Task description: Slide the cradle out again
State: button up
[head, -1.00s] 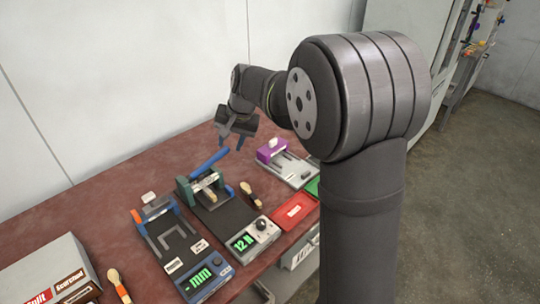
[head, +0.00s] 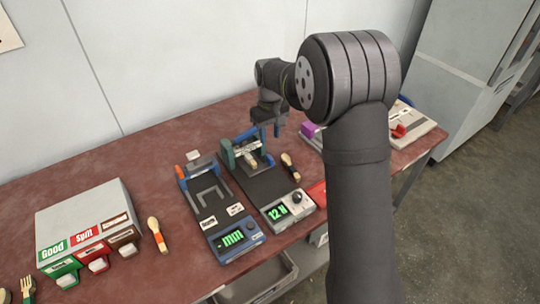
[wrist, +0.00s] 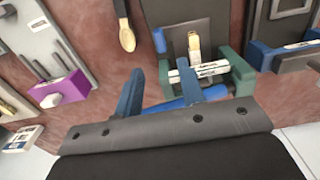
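The press (head: 229,158) has green side posts and a grey bed, with a "12 N" readout (head: 277,212) at its front. Its blue lever (head: 243,136) tilts up at the back and shows in the wrist view as a blue bar (wrist: 178,103). A pale wooden piece (wrist: 194,46) lies between the posts by a white-labelled bar (wrist: 200,70); I cannot tell the cradle apart from it. My gripper (head: 277,131) is behind and above the press, fingers pointing down. In the wrist view its blue fingers (wrist: 172,94) are apart; contact with the lever is unclear.
A blue gauge with an "mm" readout (head: 231,239) stands left of the press. Loose wooden spoons (head: 158,235) (head: 290,167) lie on the red table. A sorting box (head: 87,220) is at left. A purple-blocked fixture (wrist: 64,91) stands on the other side.

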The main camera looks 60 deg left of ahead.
aim_at(270, 157)
notch_tip(270, 157, down, 10)
jog(key=shift+r, duration=0.1)
jog(key=shift+c, duration=0.3)
grip_shut()
